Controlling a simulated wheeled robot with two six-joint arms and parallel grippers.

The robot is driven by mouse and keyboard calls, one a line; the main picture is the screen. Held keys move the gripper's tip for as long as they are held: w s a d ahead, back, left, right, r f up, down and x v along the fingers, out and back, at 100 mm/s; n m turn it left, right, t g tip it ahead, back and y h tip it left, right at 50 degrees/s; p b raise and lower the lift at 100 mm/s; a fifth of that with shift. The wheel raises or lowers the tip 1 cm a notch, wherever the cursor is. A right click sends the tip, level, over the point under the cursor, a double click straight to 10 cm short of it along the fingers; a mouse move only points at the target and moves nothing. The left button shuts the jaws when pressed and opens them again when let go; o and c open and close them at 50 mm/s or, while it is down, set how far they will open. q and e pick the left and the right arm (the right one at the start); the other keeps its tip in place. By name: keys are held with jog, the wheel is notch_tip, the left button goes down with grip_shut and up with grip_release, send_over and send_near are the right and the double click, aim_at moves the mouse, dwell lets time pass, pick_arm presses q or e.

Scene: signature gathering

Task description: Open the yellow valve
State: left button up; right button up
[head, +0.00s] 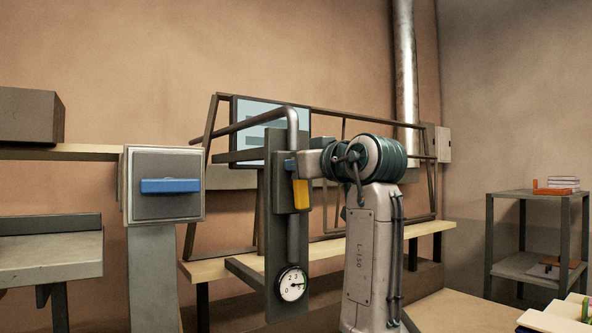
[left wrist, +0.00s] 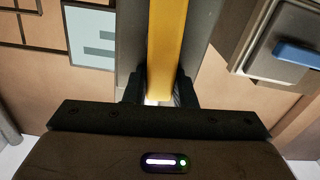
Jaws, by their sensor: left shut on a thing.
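The yellow valve handle (head: 301,194) hangs down, close to vertical, in front of a grey panel with a bent metal pipe (head: 292,232). My left gripper (left wrist: 160,90) is shut on the yellow handle, which runs between its two dark fingers in the left wrist view (left wrist: 167,45). In the head view, my left arm reaches the handle from the right, and its wrist hides part of the valve. The exact finger contact is not clear there. My right gripper is in neither view.
A round gauge (head: 292,284) sits below the valve. A grey box with a blue handle (head: 170,186) stands to the left. A wooden bench (head: 222,267) with a metal frame is behind. A shelf (head: 527,193) and books (head: 553,320) are at right.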

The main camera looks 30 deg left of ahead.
pick_arm(q)
jog(key=shift+w+r+m, duration=0.1)
jog(key=shift+w+m, duration=0.05)
jog(key=shift+m, duration=0.35)
jog(key=o, duration=1)
jog(key=shift+w, duration=0.1)
jog(key=shift+d, duration=0.1)
jog(key=shift+d+b, duration=0.2)
jog(key=shift+b, duration=0.2)
jog(key=b+v, duration=0.5)
jog(key=v, duration=0.5)
jog(key=shift+s, duration=0.2)
